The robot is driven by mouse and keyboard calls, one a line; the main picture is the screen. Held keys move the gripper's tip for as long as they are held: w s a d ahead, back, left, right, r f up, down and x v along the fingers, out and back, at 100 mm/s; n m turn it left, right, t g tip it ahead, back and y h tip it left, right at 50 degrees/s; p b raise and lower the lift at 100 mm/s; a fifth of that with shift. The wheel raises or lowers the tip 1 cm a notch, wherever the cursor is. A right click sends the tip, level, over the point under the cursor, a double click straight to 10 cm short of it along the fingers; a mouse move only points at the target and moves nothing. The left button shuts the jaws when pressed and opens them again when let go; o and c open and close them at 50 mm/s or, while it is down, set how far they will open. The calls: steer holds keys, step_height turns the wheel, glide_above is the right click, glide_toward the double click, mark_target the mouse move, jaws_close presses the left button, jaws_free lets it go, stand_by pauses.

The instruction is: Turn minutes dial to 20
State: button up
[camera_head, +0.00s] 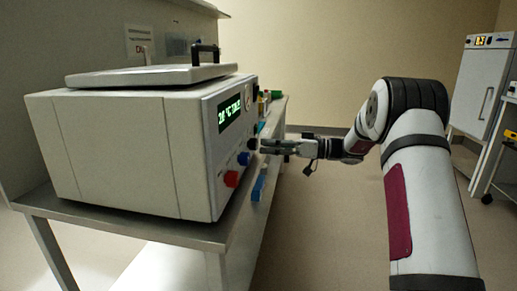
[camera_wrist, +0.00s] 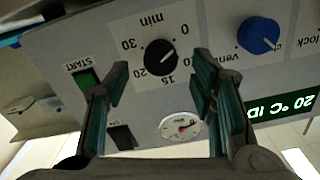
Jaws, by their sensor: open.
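The minutes dial (camera_wrist: 160,55) is a round black knob on the front panel, marked "min" and appearing upside down in the wrist view. In the head view I take the dark knob (camera_head: 252,143) right of the blue one to be this dial. My gripper (camera_wrist: 160,78) is open, with a green-padded finger on each side of the dial in the wrist view; contact cannot be told. In the head view my gripper (camera_head: 263,146) reaches in from the right, close to the panel.
A blue vent knob (camera_wrist: 258,35), a green START button (camera_wrist: 85,80), a black switch (camera_wrist: 122,137) and a gauge (camera_wrist: 180,127) surround the dial. The display (camera_head: 229,109) reads 20 °C IDLE. A red knob (camera_head: 232,178) and loose blue item (camera_head: 258,187) are nearby.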

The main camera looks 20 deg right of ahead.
mark_target(257, 144)
steer(key=shift+b+x, duration=0.3)
steer(key=shift+x, duration=1.6)
steer(key=shift+c, duration=0.6)
steer(key=c, duration=1)
